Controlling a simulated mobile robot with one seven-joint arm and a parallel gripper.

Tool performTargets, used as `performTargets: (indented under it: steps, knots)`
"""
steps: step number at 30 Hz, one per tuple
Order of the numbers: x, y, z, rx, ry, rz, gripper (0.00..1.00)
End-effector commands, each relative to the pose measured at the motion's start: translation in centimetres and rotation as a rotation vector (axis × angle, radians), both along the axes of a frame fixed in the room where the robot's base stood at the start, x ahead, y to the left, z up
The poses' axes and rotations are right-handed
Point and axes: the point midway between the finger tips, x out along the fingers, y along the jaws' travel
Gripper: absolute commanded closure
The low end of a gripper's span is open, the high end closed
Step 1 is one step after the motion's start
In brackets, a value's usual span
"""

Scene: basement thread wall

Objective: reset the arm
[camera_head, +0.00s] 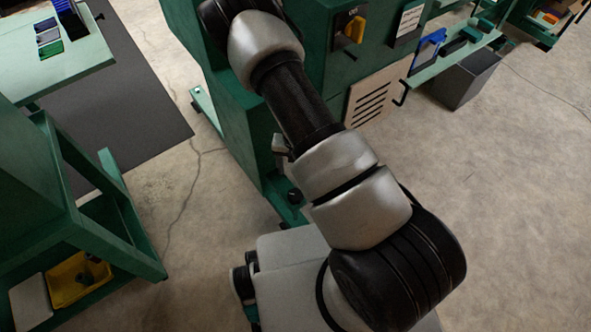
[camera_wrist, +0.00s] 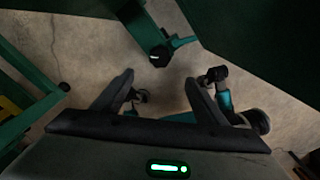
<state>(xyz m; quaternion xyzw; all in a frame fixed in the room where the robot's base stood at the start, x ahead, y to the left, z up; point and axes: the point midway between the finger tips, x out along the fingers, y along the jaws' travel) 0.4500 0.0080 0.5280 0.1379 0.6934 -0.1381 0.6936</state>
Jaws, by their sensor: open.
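My gripper (camera_wrist: 160,100) shows in the wrist view with its two dark fingers spread apart. Nothing is between the fingertips, so it is open and empty. In the wrist view it faces down toward the concrete floor, with green furniture close around it. In the head view my arm reaches up and away from my base, in front of a green cabinet (camera_head: 349,62). The gripper itself does not show in the head view.
A green bench (camera_head: 75,72) with coloured cards stands at the upper left. A green shelf unit (camera_head: 120,235) with a yellow bin (camera_head: 70,284) is at the lower left. A dark box (camera_head: 466,80) stands at the upper right. The floor (camera_head: 520,200) at the right is clear.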

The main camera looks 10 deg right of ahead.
Motion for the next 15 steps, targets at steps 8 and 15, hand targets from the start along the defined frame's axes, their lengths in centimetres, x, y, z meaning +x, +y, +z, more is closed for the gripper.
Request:
performTargets:
  steps: [8, 15]
  knots:
    - [0.0, 0.0, 0.0, 0.0, 0.0, 0.0, 0.34]
    - [0.5, 0.5, 1.1, 0.016, -0.011, 0.042, 0.34]
